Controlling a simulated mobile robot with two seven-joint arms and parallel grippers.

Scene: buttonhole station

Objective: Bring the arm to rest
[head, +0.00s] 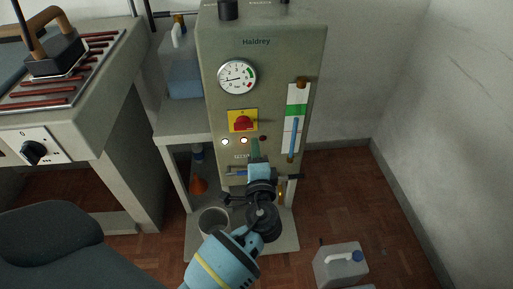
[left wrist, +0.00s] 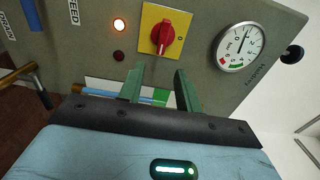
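My left arm reaches in from the bottom of the head view. Its gripper (head: 256,146) is in front of the grey-green boiler cabinet (head: 220,90), below the red rotary switch (head: 243,121) on its yellow plate. In the left wrist view the two green fingers of my left gripper (left wrist: 159,76) stand apart with nothing held between them. The red switch (left wrist: 164,34) shows just beyond the fingertips. I cannot tell the exact distance to the panel. My right gripper is in neither view.
The cabinet carries a round dial (head: 237,77) and a level gauge (head: 294,122). A bucket (head: 214,222) stands low beside my arm. A white canister (head: 341,265) is on the floor at the right. Floor right of the cabinet is partly clear.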

